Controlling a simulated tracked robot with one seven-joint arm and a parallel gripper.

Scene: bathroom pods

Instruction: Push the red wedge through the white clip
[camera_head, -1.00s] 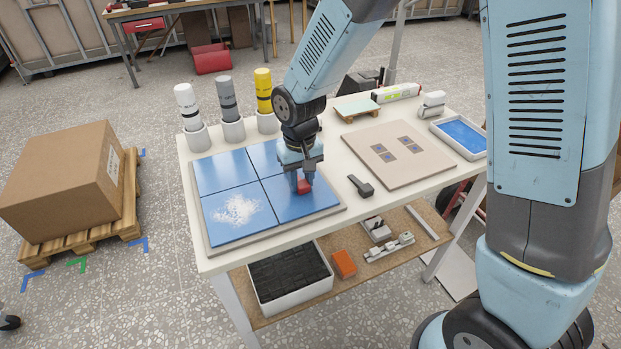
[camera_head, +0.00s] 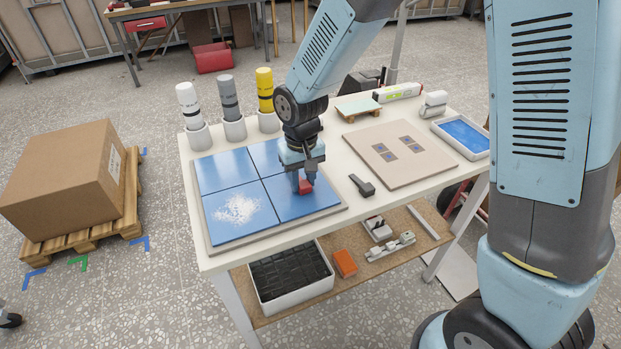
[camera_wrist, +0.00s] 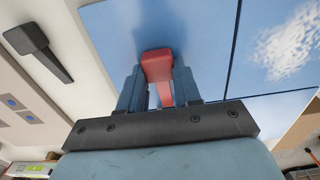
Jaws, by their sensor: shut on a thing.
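My gripper (camera_head: 305,184) is shut on the red wedge (camera_head: 306,187) over the lower right blue tile (camera_head: 318,204) of the tiled board. In the wrist view the red wedge (camera_wrist: 158,66) sits between my gripper's two fingers (camera_wrist: 158,90), its wide end beyond the tips, close to the blue surface. I cannot tell whether it touches the tile. No white clip can be made out; the tile joint beneath my gripper is hidden.
White powder (camera_head: 238,209) lies on the lower left tile. A black-handled tool (camera_head: 361,186) lies right of the board, beside a beige panel (camera_head: 385,152). Three capped cartridges, one being yellow (camera_head: 264,90), stand behind the board. A blue tray (camera_head: 463,136) is at the right.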

